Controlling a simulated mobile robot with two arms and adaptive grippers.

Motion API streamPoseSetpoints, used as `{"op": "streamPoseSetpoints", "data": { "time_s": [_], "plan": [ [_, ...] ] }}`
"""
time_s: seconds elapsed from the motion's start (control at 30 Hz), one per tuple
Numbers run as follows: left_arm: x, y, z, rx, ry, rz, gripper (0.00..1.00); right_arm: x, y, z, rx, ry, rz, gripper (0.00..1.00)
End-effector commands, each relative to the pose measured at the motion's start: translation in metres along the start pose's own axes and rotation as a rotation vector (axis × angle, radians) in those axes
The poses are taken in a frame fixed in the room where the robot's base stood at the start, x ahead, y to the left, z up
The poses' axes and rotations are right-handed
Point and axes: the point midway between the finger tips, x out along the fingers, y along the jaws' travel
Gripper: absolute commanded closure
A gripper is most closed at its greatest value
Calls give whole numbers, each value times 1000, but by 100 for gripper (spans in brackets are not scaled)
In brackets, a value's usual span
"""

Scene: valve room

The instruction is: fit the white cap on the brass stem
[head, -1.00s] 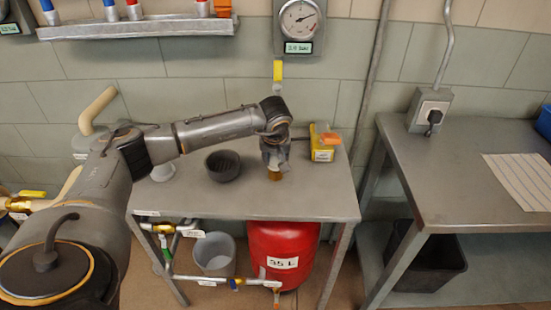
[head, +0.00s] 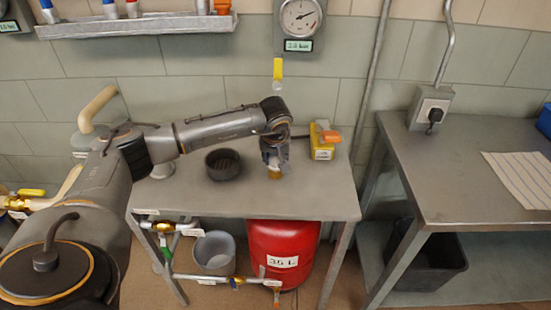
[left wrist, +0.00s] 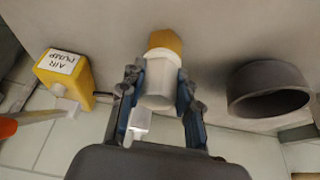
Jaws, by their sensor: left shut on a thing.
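My left gripper (head: 274,164) is over the middle of the metal table. It is shut on the white cap (left wrist: 160,82), which shows between its two fingers in the left wrist view. The brass stem (left wrist: 165,41) shows directly beyond the cap's wider end, in line with it. In the head view the brass (head: 274,176) is a small patch just below the fingers, at the tabletop. The cap meets the brass in the picture, but how far it sits over the stem is hidden. My right gripper is not in view.
A dark round bowl (head: 223,165) stands left of the gripper on the table (head: 240,203). A yellow labelled box (head: 322,141) with an orange part stands to the right, near the wall. The table front is clear. A red tank (head: 283,255) stands underneath.

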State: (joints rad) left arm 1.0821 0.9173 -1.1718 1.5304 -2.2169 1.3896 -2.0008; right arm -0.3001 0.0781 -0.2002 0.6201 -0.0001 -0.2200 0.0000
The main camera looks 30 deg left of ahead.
Motion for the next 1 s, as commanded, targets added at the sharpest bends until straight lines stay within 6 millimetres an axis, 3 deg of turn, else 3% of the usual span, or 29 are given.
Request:
{"op": "streamPoseSetpoints", "data": {
  "time_s": [0.17, 0.2, 0.3, 0.53, 0.63, 1.0],
  "plan": [
    [0, 0, 0, 0, 0, 0, 86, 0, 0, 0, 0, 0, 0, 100],
    [0, 0, 0, 0, 0, 0, 63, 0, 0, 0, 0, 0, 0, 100],
    [0, 0, 0, 0, 0, 0, 43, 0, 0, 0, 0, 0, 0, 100],
    [0, 0, 0, 0, 0, 0, 41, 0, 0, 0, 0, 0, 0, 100],
    [0, 0, 0, 0, 0, 0, 23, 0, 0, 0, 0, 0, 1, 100],
    [-1, 0, -1, 0, 0, 0, 22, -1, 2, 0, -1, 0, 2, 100]
  ]
}}
